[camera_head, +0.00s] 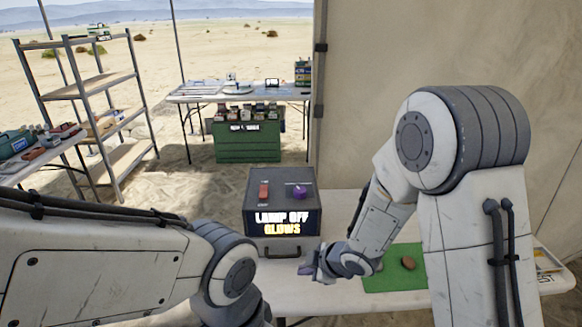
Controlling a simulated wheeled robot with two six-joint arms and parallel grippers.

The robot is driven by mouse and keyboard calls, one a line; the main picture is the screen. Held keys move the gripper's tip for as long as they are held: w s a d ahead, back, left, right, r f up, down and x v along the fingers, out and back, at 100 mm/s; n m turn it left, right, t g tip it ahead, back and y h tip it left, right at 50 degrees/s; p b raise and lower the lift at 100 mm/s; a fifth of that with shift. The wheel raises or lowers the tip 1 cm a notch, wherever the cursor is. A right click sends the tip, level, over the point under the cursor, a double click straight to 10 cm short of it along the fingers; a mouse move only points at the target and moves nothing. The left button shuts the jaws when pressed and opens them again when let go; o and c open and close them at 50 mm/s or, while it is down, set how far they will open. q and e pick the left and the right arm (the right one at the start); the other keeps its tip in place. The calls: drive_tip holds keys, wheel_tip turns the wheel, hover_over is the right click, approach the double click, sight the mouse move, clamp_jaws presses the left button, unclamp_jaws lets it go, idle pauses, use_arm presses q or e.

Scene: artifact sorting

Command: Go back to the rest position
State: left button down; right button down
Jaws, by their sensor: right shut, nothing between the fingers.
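My right gripper (306,269) is shut and empty. It is low over the white table, in front of the dark box and left of the green mat. My left arm comes in from the left along the lower edge, and its gripper is out of the picture. The dark box (253,216) stands on the table with a red switch (264,190), a purple knob (299,191) and a lit sign (282,222) reading "LAMP OFF GLOWS". A brown oval object (408,263) lies on the green mat (393,281).
The white table (300,298) has bare room in front of the box. A tan tent wall (380,60) rises behind on the right. A metal shelf (90,92), a side table with tools (12,166) and a back table (215,98) with a green crate (247,147) stand farther off.

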drive_tip(key=s+r+m+g+h+p, duration=0.1)
drive_tip(key=s+r+m+g, duration=0.1)
drive_tip(key=s+r, duration=0.3)
drive_tip(key=s+r+m+g+h+p, duration=0.1)
drive_tip(key=s+r+m, duration=0.3)
drive_tip(key=s, duration=0.8)
drive_tip(key=s+r+m+g+h+p, duration=0.1)
drive_tip(key=s+r+m+g+h, duration=0.1)
drive_tip(key=s+r, duration=0.4)
drive_tip(key=s+m+g, duration=0.1)
drive_tip(key=s, duration=0.2)
drive_tip(key=shift+d, duration=0.25)
